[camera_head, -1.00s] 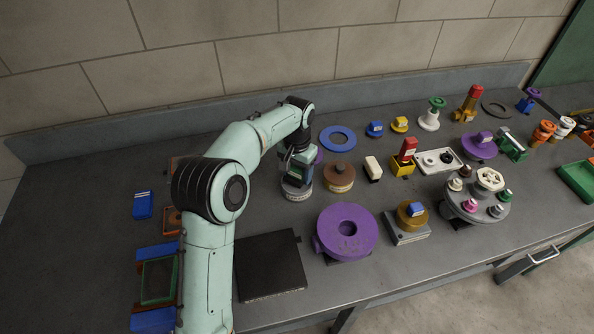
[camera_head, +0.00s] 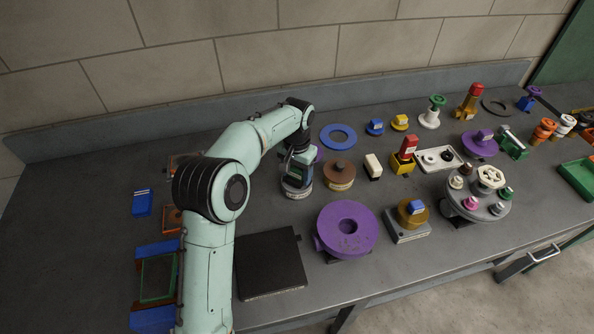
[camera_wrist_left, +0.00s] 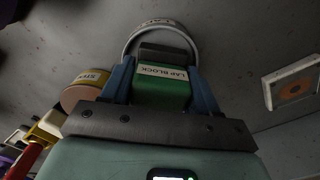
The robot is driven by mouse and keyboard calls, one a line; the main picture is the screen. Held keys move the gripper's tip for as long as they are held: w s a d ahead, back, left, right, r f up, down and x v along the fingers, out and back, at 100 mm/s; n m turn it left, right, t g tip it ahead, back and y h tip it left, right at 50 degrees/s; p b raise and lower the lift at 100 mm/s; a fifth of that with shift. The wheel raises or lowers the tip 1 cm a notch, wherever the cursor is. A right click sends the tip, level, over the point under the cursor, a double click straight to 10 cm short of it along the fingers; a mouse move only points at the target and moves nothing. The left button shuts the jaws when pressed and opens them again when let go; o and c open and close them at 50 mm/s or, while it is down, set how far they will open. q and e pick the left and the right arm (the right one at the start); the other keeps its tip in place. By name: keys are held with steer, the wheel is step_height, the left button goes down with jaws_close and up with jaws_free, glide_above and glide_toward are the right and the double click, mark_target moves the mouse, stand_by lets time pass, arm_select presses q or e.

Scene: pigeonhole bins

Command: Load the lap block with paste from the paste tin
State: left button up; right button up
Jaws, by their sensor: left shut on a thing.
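The lap block (camera_wrist_left: 162,86) is a green block with a white "LAP BLOCK" label and a dark grey end. My left gripper (camera_head: 299,166) is shut on it, with its two blue fingers on either side in the left wrist view (camera_wrist_left: 160,72). A round grey tin (camera_head: 297,190) with a pale label band sits directly below the block, and its rim (camera_wrist_left: 136,34) curves around the dark end in the wrist view. Its label is too unclear to read, but its place fits the paste tin. Whether the block touches the paste is hidden. My right gripper is not in view.
A brown-topped tin (camera_head: 339,174) stands close to the right. A purple wheel (camera_head: 347,230) and a dark flat plate (camera_head: 270,264) lie nearer the front edge. Several small fittings crowd the bench's right side.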

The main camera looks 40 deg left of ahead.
arm_select(q)
steer(key=shift+f, duration=0.15)
steer(key=o, duration=1)
steer(key=c, duration=0.3)
steer(key=shift+c, duration=0.2)
steer(key=shift+r, duration=0.2)
steer(key=c, duration=0.8)
steer(key=shift+c, duration=0.3)
steer(key=shift+f, duration=0.1)
